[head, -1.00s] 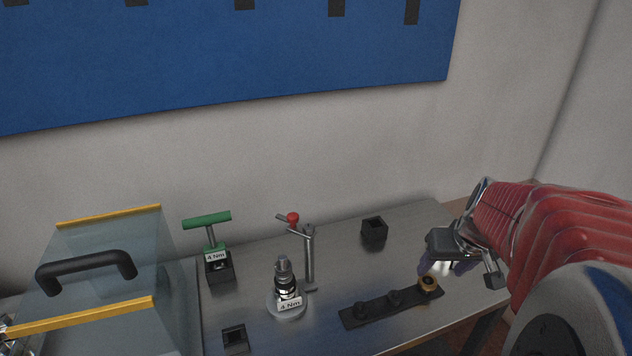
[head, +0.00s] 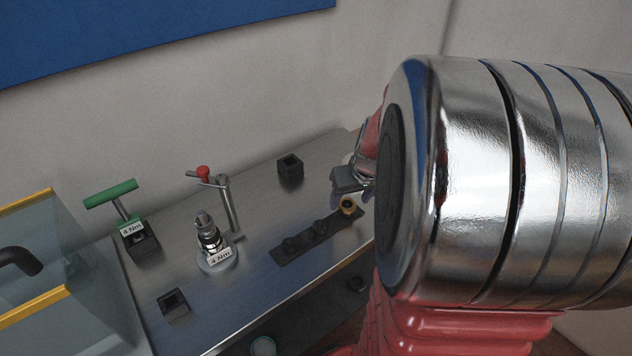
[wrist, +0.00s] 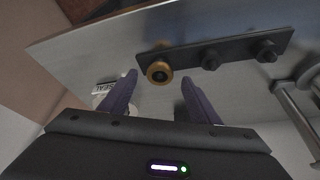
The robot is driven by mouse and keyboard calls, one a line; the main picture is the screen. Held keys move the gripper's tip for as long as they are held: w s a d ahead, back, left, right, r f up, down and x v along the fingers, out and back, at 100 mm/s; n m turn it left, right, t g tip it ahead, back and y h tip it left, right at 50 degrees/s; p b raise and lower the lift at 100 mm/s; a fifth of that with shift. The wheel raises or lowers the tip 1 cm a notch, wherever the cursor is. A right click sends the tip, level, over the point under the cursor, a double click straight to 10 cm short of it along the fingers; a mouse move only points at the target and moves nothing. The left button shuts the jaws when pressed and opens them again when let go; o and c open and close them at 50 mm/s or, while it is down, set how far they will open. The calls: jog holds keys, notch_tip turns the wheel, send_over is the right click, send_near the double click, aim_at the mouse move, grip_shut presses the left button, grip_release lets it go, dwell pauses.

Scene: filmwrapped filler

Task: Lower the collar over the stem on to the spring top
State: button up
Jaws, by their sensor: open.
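The brass-coloured collar (head: 348,207) sits at the right end of a black bar (head: 290,252) on the bench; it also shows in the wrist view (wrist: 159,72). My gripper (head: 341,196) is beside the collar, partly hidden by my own arm. In the wrist view its two purple fingers (wrist: 159,84) are open and empty, with the collar ahead between the tips.
A red-knobbed lever post (head: 229,205) stands right behind the stem. A green T-handle tool (head: 110,194) stands in a black holder at left. Black square sockets are at the back (head: 290,169) and front (head: 174,304). A clear guard (head: 50,265) is far left.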

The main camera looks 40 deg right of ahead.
jog(key=shift+x, duration=1.15)
jog(key=shift+c, duration=0.4)
jog(key=c, duration=1.1)
jog(key=shift+r, duration=0.15)
notch_tip(320, 180, up, 10)
jog(key=shift+f, duration=0.1)
jog(key=shift+a, duration=0.1)
